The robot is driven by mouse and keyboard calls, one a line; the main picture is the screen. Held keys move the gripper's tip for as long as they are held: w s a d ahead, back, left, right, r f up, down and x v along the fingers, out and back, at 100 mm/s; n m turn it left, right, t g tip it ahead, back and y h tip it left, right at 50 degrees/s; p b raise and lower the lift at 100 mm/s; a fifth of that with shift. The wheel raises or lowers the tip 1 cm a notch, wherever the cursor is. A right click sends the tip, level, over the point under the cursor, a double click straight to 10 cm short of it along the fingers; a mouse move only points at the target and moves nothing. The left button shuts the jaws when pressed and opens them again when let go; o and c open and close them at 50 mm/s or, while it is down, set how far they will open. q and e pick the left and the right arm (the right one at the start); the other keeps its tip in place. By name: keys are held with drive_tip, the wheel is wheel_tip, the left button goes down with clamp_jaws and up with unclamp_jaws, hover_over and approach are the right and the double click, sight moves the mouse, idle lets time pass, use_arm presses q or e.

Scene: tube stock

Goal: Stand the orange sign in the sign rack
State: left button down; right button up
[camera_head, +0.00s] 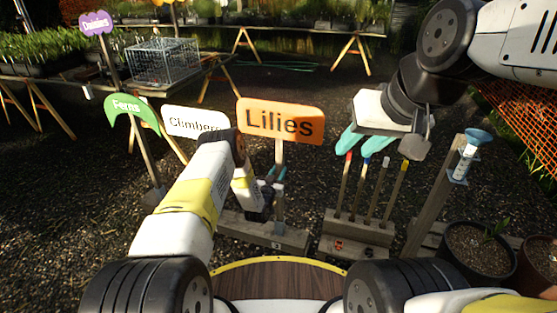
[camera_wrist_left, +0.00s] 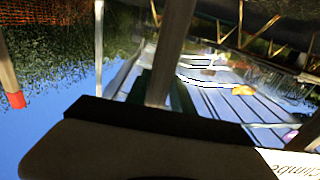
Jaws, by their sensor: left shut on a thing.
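The orange "Lilies" sign (camera_head: 280,121) stands about upright on a pale wooden post in the head view. My left gripper (camera_head: 277,178) is shut on this post below the board. The post also shows in the left wrist view (camera_wrist_left: 172,55), rising past the dark gripper body. A low wooden base (camera_head: 240,228), which looks like the sign rack, lies below the post. The post's lower end reaches down to it in the picture; I cannot tell whether it is seated. My right gripper (camera_head: 365,142) has its teal fingers apart and empty, right of the sign.
A white "Climbers" sign (camera_head: 195,122) and green "Ferns" sign (camera_head: 130,108) stand left of the orange one. A wooden block (camera_head: 355,233) holds several colour-tipped stakes. A wooden post with a blue-topped gauge (camera_head: 465,155) and plant pots (camera_head: 478,248) are at right.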

idle(0.3)
use_arm(q)
drive_tip(key=shift+f, duration=1.55)
drive_tip(key=shift+f, duration=1.55)
